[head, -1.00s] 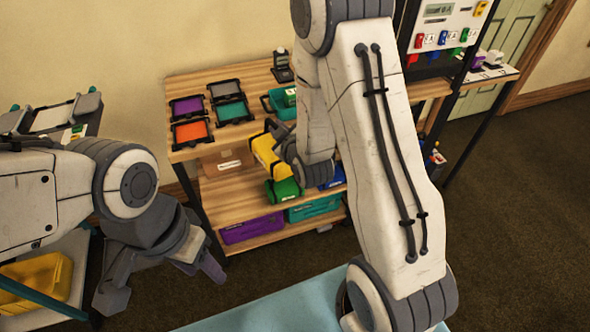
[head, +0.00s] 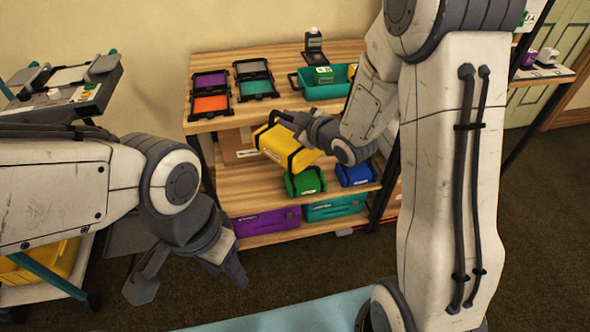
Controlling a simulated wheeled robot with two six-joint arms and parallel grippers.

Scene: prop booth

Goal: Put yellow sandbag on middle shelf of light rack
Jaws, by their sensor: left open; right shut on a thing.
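The yellow sandbag (head: 284,147) is held by my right gripper (head: 292,133), which is shut on it. It hangs tilted in front of the light wooden rack, at about the height between the top and middle shelves. The rack's middle shelf (head: 245,186) holds a green sandbag (head: 306,182) and a blue sandbag (head: 355,173) on its right part. I cannot tell whether the yellow sandbag touches the shelf. My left gripper (head: 193,280) is open and empty, low at the left, apart from the rack.
The rack's top (head: 290,62) bears dark-framed coloured panels and a teal bin (head: 327,88). A cardboard box (head: 236,147) sits behind the yellow sandbag. The bottom shelf holds a purple crate (head: 266,222) and a teal crate (head: 335,207). The middle shelf's left front is bare.

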